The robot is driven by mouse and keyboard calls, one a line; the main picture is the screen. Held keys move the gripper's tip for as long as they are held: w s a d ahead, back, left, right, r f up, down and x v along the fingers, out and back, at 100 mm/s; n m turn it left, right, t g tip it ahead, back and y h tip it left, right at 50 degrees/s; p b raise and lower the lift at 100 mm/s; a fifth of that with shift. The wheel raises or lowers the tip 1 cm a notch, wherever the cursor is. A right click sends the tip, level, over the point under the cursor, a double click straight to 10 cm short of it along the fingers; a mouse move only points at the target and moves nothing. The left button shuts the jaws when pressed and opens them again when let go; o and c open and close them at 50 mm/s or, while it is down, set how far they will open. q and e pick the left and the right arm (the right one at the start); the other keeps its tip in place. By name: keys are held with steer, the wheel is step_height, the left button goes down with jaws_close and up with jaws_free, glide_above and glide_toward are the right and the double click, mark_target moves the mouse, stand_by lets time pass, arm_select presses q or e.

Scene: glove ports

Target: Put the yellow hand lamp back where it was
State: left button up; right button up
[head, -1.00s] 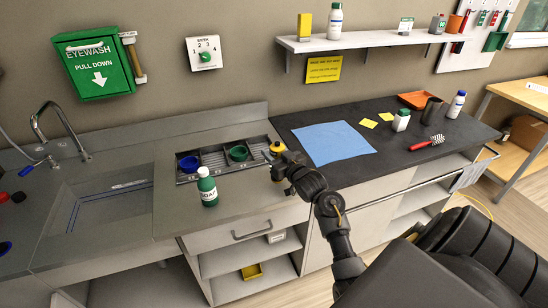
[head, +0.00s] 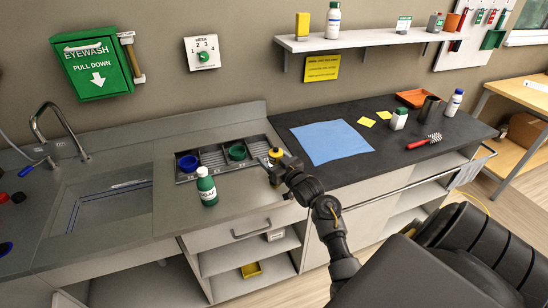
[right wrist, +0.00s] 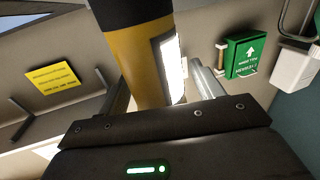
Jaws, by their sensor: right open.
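The yellow hand lamp (head: 276,153) has a black end and stands about upright at the right end of the metal tray in the head view. In the right wrist view the lamp (right wrist: 140,60) shows as a yellow cylinder with a bright white strip. My right gripper (head: 273,165) is open, with the lamp between its fingers; whether a finger touches it I cannot tell. The lamp's lower end is hidden by the gripper. My left gripper is not in view.
The metal tray (head: 210,157) also holds a blue cup (head: 188,162) and a green cup (head: 237,152). A green bottle (head: 207,188) stands close in front of it. A blue cloth (head: 332,142) lies on the dark counter to the right. A sink (head: 105,205) is at the left.

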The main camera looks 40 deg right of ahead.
steer(key=s+a+b, duration=0.1)
steer(key=s+b, duration=0.1)
steer(key=s, duration=1)
steer(key=shift+r, duration=0.15)
steer(key=shift+a, duration=0.1)
